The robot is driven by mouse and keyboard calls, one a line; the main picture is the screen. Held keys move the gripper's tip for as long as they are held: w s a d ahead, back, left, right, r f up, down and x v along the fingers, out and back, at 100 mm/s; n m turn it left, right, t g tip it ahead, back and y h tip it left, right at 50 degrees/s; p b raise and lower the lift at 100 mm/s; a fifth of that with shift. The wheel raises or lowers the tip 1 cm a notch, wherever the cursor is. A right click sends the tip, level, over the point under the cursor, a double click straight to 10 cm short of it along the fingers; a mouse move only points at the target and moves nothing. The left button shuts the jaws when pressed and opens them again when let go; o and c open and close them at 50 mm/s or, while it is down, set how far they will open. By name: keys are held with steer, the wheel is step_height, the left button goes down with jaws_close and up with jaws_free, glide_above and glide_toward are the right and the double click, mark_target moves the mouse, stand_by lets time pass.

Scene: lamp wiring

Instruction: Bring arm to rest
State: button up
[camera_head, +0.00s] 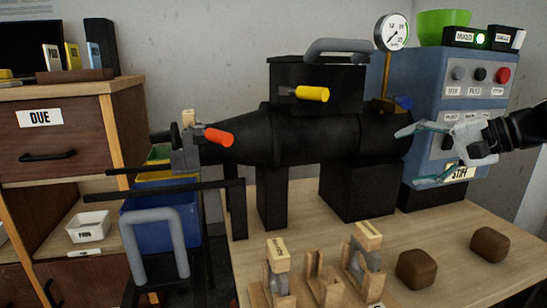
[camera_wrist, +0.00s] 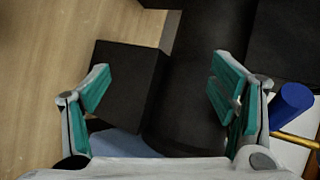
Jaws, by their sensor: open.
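My gripper (camera_head: 416,156) is at the right of the head view, in front of the blue-grey control cabinet (camera_head: 425,85) and close to the right end of the black machine (camera_head: 315,135). Its fingers are spread and nothing is between them. In the wrist view my gripper (camera_wrist: 160,72) also shows open, with teal pads, over the machine's dark body (camera_wrist: 190,90). I cannot tell whether a finger touches the machine. The gripper hides part of the cabinet front.
A blue handle (camera_wrist: 290,106) lies close beside the right finger in the wrist view. A pressure gauge (camera_head: 392,33) stands above the machine. Wooden stands (camera_head: 322,278) and brown blocks (camera_head: 416,268) sit on the table (camera_head: 455,225). A drawer cabinet (camera_head: 55,140) stands at left.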

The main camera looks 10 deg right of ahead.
steer(key=s+a+f+n+g+h, duration=0.1)
steer(key=s+a+f+n+g, duration=0.15)
steer(key=s+a, duration=0.55)
steer(key=s+a+f+n+g, duration=0.15)
steer(key=s+a+g, duration=0.25)
steer(key=a, duration=0.8)
steer(key=s+f+n+g+h, duration=0.1)
steer(key=s+f+n+h, duration=0.25)
steer(key=s, duration=0.65)
steer(key=s+f+n+g+h, duration=0.2)
steer(key=s+f+n+h, duration=0.15)
steer(key=s, duration=0.65)
step_height(320, 180, up, 40)
steer(key=t+p, duration=0.4)
steer(key=p, duration=3.5)
steer(key=shift+s+a+f+m, duration=0.15)
steer(key=shift+s+a+m, duration=0.1)
steer(key=shift+m, duration=0.15)
steer(key=shift+w, duration=0.1)
